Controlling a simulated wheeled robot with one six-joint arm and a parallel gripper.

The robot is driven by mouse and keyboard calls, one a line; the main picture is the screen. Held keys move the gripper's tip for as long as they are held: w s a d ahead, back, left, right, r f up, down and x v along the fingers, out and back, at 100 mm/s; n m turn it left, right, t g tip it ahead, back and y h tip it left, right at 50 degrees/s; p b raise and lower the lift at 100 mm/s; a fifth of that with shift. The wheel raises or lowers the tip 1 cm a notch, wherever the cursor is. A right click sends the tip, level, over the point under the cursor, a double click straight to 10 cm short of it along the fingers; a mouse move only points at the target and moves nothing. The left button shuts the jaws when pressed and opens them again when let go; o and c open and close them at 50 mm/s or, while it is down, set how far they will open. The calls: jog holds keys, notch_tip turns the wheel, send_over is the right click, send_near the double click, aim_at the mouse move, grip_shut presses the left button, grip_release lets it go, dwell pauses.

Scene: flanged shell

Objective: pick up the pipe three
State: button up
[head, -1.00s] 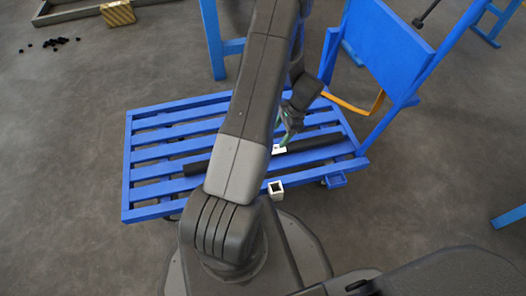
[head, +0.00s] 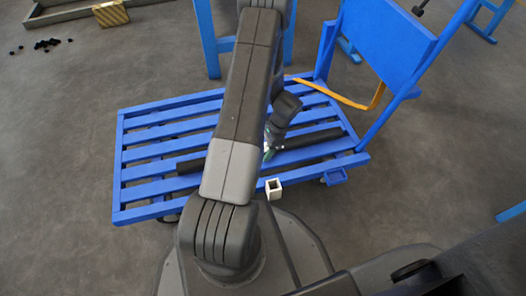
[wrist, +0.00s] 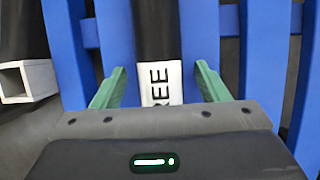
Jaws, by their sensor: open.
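Pipe three is a dark pipe (head: 312,139) lying across the slats of a blue cart. In the wrist view the pipe (wrist: 157,30) runs up the middle, with a white label (wrist: 161,83) reading "REE"; the rest of the word is hidden. My gripper (wrist: 160,68) is open, its green fingers on either side of the pipe with gaps to it. I cannot tell how far down they reach. In the head view my gripper (head: 268,152) is at the pipe, partly hidden by my arm, which also covers the pipe's middle.
The blue slatted cart (head: 165,133) has an upright blue panel (head: 388,42) at right. A white square tube end (head: 273,187) is near its front edge, also at left in the wrist view (wrist: 27,80). The cart's left slats are clear.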

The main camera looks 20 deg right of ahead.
grip_shut()
jog(key=shift+r, duration=0.1)
